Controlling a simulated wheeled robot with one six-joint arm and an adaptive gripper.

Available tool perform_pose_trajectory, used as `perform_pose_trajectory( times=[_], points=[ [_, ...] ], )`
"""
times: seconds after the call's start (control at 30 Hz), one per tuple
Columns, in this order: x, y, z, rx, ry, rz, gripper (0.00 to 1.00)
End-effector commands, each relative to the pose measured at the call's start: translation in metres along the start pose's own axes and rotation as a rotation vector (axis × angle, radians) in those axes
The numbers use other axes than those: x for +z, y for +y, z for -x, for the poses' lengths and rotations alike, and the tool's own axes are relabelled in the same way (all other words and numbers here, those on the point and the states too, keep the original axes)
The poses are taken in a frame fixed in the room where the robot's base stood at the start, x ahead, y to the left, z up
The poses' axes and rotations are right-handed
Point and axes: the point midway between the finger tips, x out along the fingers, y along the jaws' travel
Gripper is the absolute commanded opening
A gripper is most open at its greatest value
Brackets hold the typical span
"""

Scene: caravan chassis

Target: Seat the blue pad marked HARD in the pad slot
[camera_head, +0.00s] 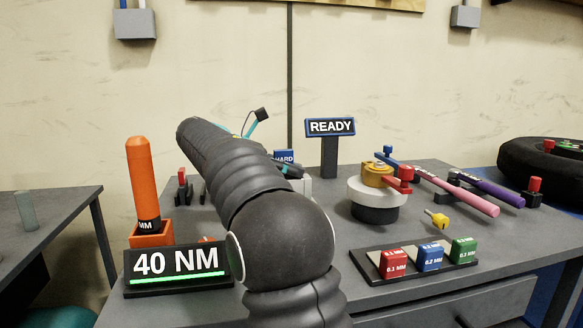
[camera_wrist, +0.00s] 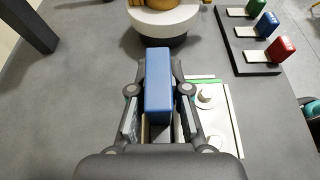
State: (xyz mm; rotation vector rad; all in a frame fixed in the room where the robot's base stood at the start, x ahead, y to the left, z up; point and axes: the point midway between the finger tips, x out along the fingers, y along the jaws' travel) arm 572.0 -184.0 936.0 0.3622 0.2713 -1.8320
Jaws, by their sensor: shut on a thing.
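The blue pad (camera_wrist: 159,82) is held between the two fingers of my gripper (camera_wrist: 159,72) in the wrist view. In the head view a blue face (camera_head: 284,156) reading HARD shows just past my arm, partly covered by it. A pale metal plate (camera_wrist: 226,118) with round bolt heads lies just right of the gripper in the wrist view. A light block (camera_head: 301,187) shows beside my arm in the head view. My arm hides most of this area there. I cannot make out the slot opening or whether the pad touches it.
A white and black round stand (camera_head: 376,199) with a yellow top is on the bench. A dark rack (camera_head: 405,277) holds red, blue and green blocks at the front right. An orange cylinder (camera_head: 141,175) and a 40 NM display (camera_head: 178,269) stand left. A READY sign (camera_head: 331,127) stands behind.

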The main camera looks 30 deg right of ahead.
Motion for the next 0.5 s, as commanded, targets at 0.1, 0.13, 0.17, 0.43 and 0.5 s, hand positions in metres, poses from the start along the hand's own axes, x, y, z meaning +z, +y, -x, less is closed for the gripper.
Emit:
perform_pose_trajectory(
  times=[0.1, 0.13, 0.17, 0.43, 0.5],
  points=[
    [-0.0008, -0.0001, -0.0004, 0.000, 0.000, -0.001, 0.29],
    [-0.0009, -0.0001, -0.0004, 0.000, 0.000, 0.000, 0.36],
    [-0.0010, -0.0001, -0.0004, 0.000, 0.000, 0.000, 0.44],
    [-0.0017, 0.0001, -0.0005, -0.001, 0.000, 0.001, 0.45],
    [-0.0017, 0.0002, 0.0009, 0.000, 0.000, 0.001, 0.45]
  ],
)
